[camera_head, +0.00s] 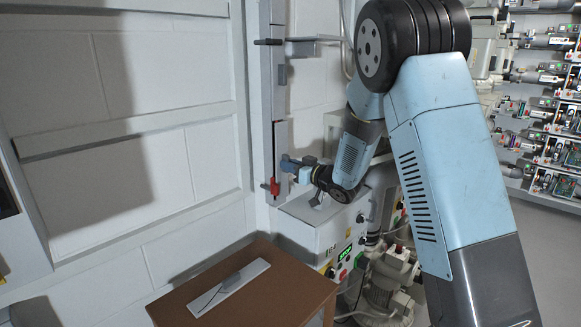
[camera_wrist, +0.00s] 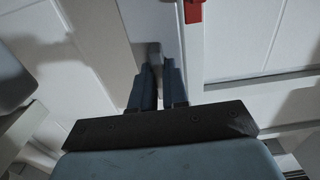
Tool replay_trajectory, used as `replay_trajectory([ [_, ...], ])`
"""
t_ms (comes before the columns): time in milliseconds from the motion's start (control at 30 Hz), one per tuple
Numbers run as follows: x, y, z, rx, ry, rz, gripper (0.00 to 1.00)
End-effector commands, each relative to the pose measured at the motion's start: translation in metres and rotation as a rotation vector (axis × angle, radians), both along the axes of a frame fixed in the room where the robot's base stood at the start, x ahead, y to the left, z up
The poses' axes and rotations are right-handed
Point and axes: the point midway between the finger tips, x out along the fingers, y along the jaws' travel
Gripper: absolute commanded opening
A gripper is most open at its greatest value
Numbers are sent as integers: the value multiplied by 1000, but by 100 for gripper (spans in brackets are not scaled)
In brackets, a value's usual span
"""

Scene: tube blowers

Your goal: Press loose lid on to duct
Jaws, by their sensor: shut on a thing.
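The duct (camera_head: 266,95) is a tall, narrow grey channel running up the wall by the corner. A grey panel (camera_head: 281,143), apparently the loose lid, stands upright at its lower part, beside my gripper. I cannot tell whether it is seated or stands off the duct. My gripper (camera_head: 289,164) is at the lower part of this panel. In the wrist view, my gripper (camera_wrist: 156,68) has its two dark fingers closed about a small grey block (camera_wrist: 154,53), apparently the lid's handle. A red part (camera_head: 272,187) is on the duct just below; it also shows in the wrist view (camera_wrist: 193,10).
A brown table (camera_head: 290,291) with a long pale strip (camera_head: 229,288) on it stands in front. A control box (camera_head: 330,240) with buttons is below my arm. A dark handle (camera_head: 268,42) and a shelf (camera_head: 314,39) stick out higher up.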

Motion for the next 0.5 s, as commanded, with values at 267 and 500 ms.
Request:
replay_trajectory([
  [267,2,2,0,0,0,0,0],
  [500,4,5,0,0,0,0,0],
])
